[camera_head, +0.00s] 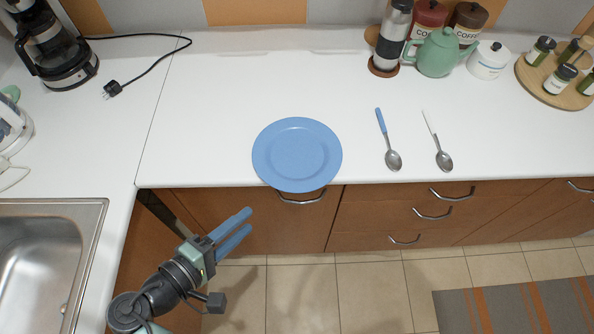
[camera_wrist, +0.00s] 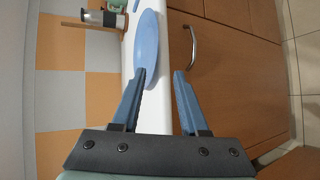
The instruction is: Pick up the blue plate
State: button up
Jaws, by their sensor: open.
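The blue plate (camera_head: 297,153) lies flat on the white counter, its front rim at or slightly over the counter's front edge. In the wrist view the plate (camera_wrist: 147,45) shows edge-on, ahead of the fingers. My gripper (camera_head: 242,224) has blue fingers and is in front of the counter, to the lower left of the plate. It is open and empty, apart from the plate. In the wrist view the two fingers of my gripper (camera_wrist: 158,76) are spread, with the counter edge between them.
Two spoons, one blue-handled (camera_head: 387,140) and one white-handled (camera_head: 438,142), lie right of the plate. A green teapot (camera_head: 436,54) and jars stand behind. A sink (camera_head: 40,260) is at left. A drawer handle (camera_head: 302,198) sits below the plate. The counter left of the plate is clear.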

jog(key=p, duration=0.1)
send_near(280, 187)
jog(key=x, duration=0.3)
jog(key=shift+p+x, duration=0.45)
jog(key=shift+x, duration=2.75)
grip_shut()
jog(key=shift+a+r, duration=0.1)
